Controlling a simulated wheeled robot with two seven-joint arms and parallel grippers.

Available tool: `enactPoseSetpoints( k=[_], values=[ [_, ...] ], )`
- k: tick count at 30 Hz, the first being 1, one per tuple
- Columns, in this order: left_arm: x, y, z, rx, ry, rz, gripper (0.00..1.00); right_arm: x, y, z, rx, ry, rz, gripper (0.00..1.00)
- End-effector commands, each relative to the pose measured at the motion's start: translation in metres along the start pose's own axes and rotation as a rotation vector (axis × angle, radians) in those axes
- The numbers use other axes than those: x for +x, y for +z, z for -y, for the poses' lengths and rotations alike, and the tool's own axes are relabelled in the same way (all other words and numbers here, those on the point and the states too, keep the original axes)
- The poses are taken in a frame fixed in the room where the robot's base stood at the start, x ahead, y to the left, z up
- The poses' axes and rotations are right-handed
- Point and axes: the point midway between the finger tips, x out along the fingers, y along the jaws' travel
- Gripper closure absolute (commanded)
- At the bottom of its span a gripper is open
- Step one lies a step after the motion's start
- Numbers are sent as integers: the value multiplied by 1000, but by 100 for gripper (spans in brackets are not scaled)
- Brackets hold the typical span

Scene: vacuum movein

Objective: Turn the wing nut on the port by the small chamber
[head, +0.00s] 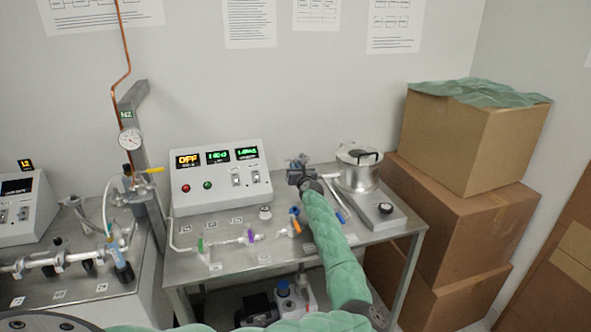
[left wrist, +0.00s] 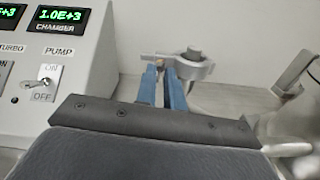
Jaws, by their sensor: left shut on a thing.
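The small chamber (head: 356,176) is a round silver vessel with a lid and a dark handle, at the back right of the steel bench. Its edge also shows at the right of the left wrist view (left wrist: 292,80). Beside it, to its left, is the port's grey ring clamp (left wrist: 192,67). The wing nut (left wrist: 159,62) is a small brassy piece at the clamp's left end, mostly hidden by my fingers. My left gripper (head: 301,172) reaches the clamp from the front. In the left wrist view its blue fingers (left wrist: 163,82) are closed on the wing nut. My right gripper is not in view.
A control box (head: 220,178) with lit displays and switches stands close left of the clamp. Thin tubing with coloured valves (head: 250,236) runs along the bench front. Stacked cardboard boxes (head: 470,140) block the right side.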

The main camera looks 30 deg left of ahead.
Motion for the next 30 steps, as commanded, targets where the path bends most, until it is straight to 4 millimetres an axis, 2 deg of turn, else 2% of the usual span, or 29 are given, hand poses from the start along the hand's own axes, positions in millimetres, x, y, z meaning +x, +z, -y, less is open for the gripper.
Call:
enactPoseSetpoints(
  k=[15, 16, 17, 30],
  values=[
    [0, -1, 0, -6, 0, -1, 100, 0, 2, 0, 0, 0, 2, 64],
    [0, -1, 0, -6, 0, -1, 88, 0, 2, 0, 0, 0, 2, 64],
    [0, -1, 0, -6, 0, -1, 83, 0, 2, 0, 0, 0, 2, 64],
    [-2, -2, 6, -6, -1, -1, 83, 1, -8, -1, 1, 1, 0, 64]
  ],
)
